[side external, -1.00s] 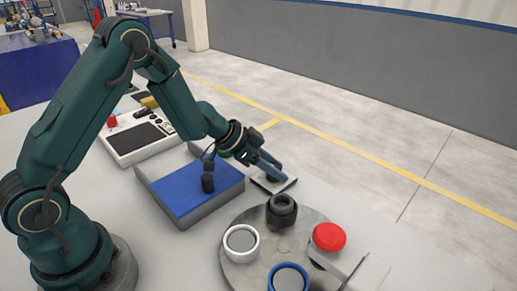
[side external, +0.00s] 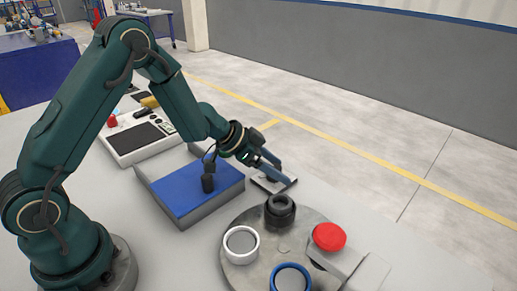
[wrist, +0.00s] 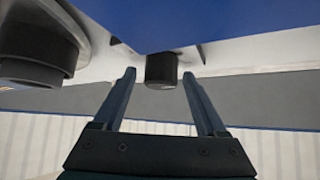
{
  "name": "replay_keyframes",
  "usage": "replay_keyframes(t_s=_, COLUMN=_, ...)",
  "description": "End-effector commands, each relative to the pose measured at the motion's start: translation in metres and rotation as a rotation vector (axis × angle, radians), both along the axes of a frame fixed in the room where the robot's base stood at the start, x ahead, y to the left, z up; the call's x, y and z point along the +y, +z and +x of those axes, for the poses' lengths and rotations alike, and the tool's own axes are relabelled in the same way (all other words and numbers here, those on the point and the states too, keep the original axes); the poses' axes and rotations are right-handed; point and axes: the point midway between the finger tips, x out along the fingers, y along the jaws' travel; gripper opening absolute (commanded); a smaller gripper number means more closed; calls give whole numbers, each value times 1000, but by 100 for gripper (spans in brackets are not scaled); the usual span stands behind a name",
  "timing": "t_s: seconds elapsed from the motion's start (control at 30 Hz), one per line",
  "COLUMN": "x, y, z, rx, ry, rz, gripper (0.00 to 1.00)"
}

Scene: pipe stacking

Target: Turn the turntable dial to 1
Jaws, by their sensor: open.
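My gripper (side external: 280,171) is open, with its blue-grey fingers spread over a small pale plate (side external: 288,186). A small dark piece shows between the fingers there, partly hidden by them; I cannot tell whether they touch it. In the wrist view the two fingers (wrist: 163,82) stand apart, with a short black cylinder (wrist: 161,70) between them in the picture, against a blue surface. No dial numbers are legible.
A blue-topped box (side external: 180,189) with a black upright piece (side external: 208,184) stands left of the turntable. A red round cap (side external: 329,236) is at the turntable's right. A white control panel (side external: 129,147) lies behind the box.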

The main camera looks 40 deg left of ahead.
Motion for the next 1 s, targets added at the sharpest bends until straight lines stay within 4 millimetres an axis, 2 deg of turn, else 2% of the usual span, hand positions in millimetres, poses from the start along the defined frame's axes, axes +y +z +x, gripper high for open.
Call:
replay_keyframes(t_s=0.17, x=4, y=6, z=-5, rx=0, ry=3, rz=0, gripper=74)
replay_keyframes(t_s=0.5, x=17, y=33, z=-27, rx=-3, ry=2, rz=-1, gripper=74)
replay_keyframes(t_s=1.0, x=16, y=38, z=-30, rx=0, ry=5, rz=-23, gripper=74)
